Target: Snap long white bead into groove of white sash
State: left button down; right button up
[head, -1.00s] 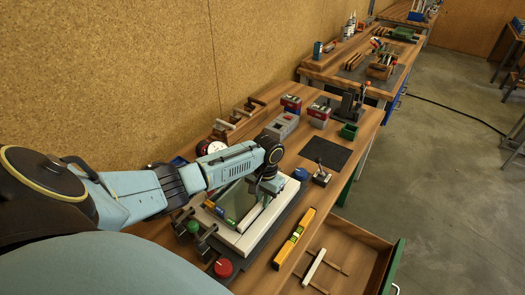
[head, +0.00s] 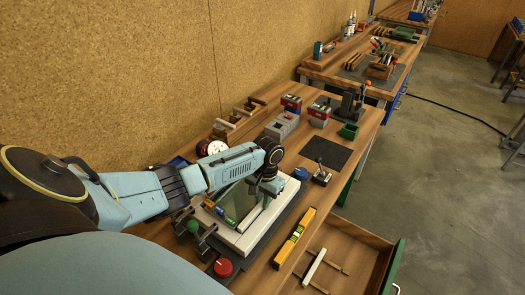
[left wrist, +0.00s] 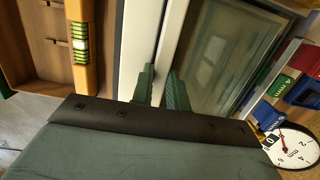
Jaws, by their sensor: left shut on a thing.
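The white sash (head: 232,239) lies flat on a dark mat on the bench, around a glass pane (head: 234,201) that reflects its surroundings. My left gripper (head: 267,192) is over the far part of the sash. In the left wrist view its green fingers (left wrist: 161,92) are shut on a long white bead (left wrist: 172,38), which runs along the inner edge of the sash (left wrist: 138,38) beside the glass (left wrist: 222,60). I cannot tell whether the bead sits in the groove; the fingers and the gripper body hide part of it. My right gripper is out of view.
A yellow level (head: 294,238) lies right of the sash. An open drawer (head: 345,247) holds a white strip and thin wooden pieces. Dark clamps, a green knob (head: 193,227) and a red knob (head: 223,267) stand at the near left. A blue round thing (head: 300,173) stands behind.

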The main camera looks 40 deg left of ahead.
pick_arm(q)
jog(key=shift+r, duration=0.4)
jog(key=c, duration=1.3)
grip_release()
notch_tip(320, 180, up, 13)
jog(key=w, duration=0.1)
jog(key=shift+w+r, duration=0.15)
jog(key=shift+w, duration=0.15)
jog(key=shift+a, duration=0.1)
jog(key=f, duration=0.4)
jog(key=s+f, duration=0.1)
jog(key=f, duration=0.8)
jog(key=shift+s+f, duration=0.15)
jog(key=shift+s, duration=0.2)
jog(key=shift+f, duration=0.45)
